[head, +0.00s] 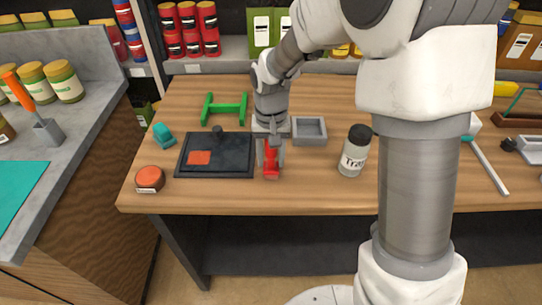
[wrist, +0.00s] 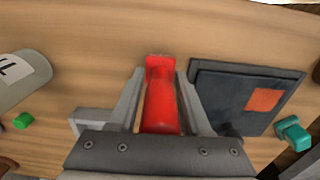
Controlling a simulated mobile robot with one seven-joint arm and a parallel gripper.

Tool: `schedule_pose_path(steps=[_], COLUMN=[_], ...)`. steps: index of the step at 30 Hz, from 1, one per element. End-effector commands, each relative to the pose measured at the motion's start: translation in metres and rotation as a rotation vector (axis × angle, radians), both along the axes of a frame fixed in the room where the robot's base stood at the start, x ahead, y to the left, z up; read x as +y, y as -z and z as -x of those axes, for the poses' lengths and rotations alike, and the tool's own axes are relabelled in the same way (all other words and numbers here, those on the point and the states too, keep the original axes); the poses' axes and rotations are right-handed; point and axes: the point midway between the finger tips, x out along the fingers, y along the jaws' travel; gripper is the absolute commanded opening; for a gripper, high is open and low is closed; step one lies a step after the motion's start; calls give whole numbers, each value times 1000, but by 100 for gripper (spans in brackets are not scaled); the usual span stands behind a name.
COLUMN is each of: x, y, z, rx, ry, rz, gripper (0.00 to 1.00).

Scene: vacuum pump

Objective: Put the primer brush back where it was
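A red object (head: 271,166), which I cannot surely identify as the primer brush, is on the wooden workbench between my gripper's fingers. In the wrist view the red object (wrist: 160,100) has a flared far end and a thicker near part. My gripper (wrist: 160,72) points down around it, with a narrow gap visible beside it, so it looks open. In the head view my gripper (head: 270,155) partly hides the red object. An orange-handled tool (head: 19,91) stands in a grey cup (head: 48,132) on the left counter.
Left of my gripper is a dark plate (head: 235,168) with an orange square (head: 199,158). A green stand (head: 224,109), teal block (head: 163,135), round orange container (head: 150,178), grey tray (head: 318,135) and black-capped bottle (head: 354,152) are nearby. The bench's front strip is clear.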

Motion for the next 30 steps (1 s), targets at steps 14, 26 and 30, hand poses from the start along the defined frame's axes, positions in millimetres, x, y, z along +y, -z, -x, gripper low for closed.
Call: schedule_pose_path(steps=[14,26,30], x=[0,0,0], y=[-7,-87,-109], z=[0,-1,-1], rx=[-1,-4,-3], ry=[0,0,0], rz=[0,-1,-1], gripper=[65,65,65])
